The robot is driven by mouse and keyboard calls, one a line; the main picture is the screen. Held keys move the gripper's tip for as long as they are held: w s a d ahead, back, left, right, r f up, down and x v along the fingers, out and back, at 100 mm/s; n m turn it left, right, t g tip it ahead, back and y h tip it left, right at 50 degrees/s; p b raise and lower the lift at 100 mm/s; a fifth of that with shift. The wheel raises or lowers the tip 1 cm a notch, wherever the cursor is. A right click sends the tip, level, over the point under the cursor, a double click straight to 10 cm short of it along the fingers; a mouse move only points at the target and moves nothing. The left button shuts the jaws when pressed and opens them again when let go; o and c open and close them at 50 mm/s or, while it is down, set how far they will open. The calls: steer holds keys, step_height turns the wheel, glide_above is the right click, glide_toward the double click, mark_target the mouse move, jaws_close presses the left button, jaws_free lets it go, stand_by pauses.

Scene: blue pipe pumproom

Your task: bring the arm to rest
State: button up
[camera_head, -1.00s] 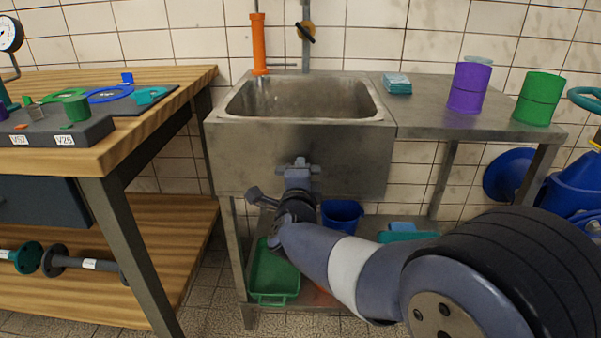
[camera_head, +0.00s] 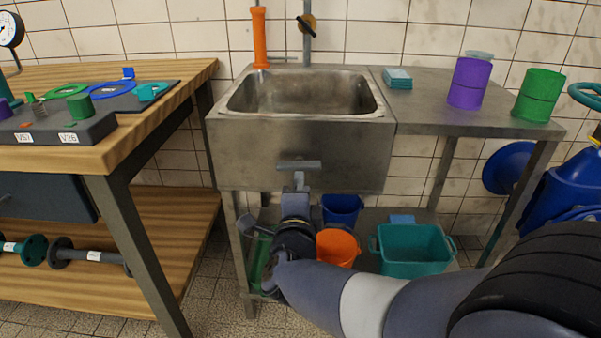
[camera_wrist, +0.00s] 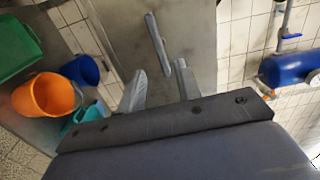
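My gripper (camera_head: 299,180) is in front of the metal sink (camera_head: 300,150), low against its front face in the head view. My arm reaches in from the lower right. In the wrist view, the two fingers of my gripper (camera_wrist: 160,84) stand apart with nothing between them. A grey bar (camera_head: 298,166) shows at the sink front just above the fingertips. In the wrist view the grey bar (camera_wrist: 157,43) lies beyond the fingers, with a visible gap.
Below the sink are an orange bucket (camera_head: 338,248), a blue bucket (camera_head: 342,209), a teal tub (camera_head: 412,250) and a partly hidden green bin (camera_head: 260,262). A wooden workbench (camera_head: 160,78) stands left. Purple (camera_head: 469,83) and green (camera_head: 538,95) cylinders stand on the right counter.

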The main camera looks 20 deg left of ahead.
mark_target(301, 165)
steer(key=shift+v, duration=1.15)
steer(key=b+x, duration=0.2)
steer(key=x, duration=0.8)
steer(key=shift+w+f, duration=0.1)
steer(key=shift+w, duration=0.4)
steer(key=shift+s, duration=0.1)
